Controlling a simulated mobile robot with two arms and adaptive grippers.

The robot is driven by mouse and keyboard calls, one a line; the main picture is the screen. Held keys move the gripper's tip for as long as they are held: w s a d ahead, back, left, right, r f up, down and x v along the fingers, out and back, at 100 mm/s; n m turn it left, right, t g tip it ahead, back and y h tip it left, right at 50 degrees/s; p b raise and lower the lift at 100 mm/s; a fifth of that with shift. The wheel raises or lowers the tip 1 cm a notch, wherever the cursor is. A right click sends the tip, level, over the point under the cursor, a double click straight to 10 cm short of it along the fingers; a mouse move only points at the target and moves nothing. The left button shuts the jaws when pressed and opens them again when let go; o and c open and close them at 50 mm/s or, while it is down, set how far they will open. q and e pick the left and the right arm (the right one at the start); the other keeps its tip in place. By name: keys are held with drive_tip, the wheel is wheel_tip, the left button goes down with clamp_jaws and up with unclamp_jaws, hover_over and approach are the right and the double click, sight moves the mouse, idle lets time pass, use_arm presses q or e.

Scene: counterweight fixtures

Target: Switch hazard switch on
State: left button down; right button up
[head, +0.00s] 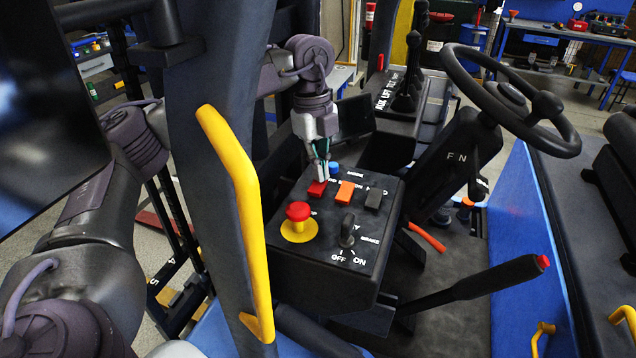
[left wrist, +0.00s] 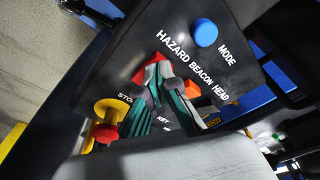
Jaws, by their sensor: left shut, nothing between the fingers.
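The red hazard switch (head: 317,189) is at the left end of a row of rockers on the black control panel (head: 310,262). In the left wrist view the hazard switch (left wrist: 138,79) is partly covered by my fingers. My left gripper (head: 321,174) is shut and empty, pointing down, with its fingertips at the hazard switch. In the left wrist view the fingertips (left wrist: 158,72) overlap the switch. I cannot tell whether they touch it or which way it is tilted. My right gripper is not in view.
The orange beacon switch (head: 345,191) and dark head switch (head: 374,198) are to the right. The blue mode button (head: 334,168) is behind, the red stop button (head: 298,211) and key switch (head: 347,232) in front. A yellow grab handle (head: 240,200) stands left, the steering wheel (head: 510,92) right.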

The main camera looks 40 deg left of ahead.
use_arm(q)
drive_tip(key=shift+f, duration=0.2)
drive_tip(key=shift+r, duration=0.1)
drive_tip(key=shift+r+p, duration=2.85)
drive_tip(key=shift+r, duration=0.65)
drive_tip(key=shift+f, duration=0.1)
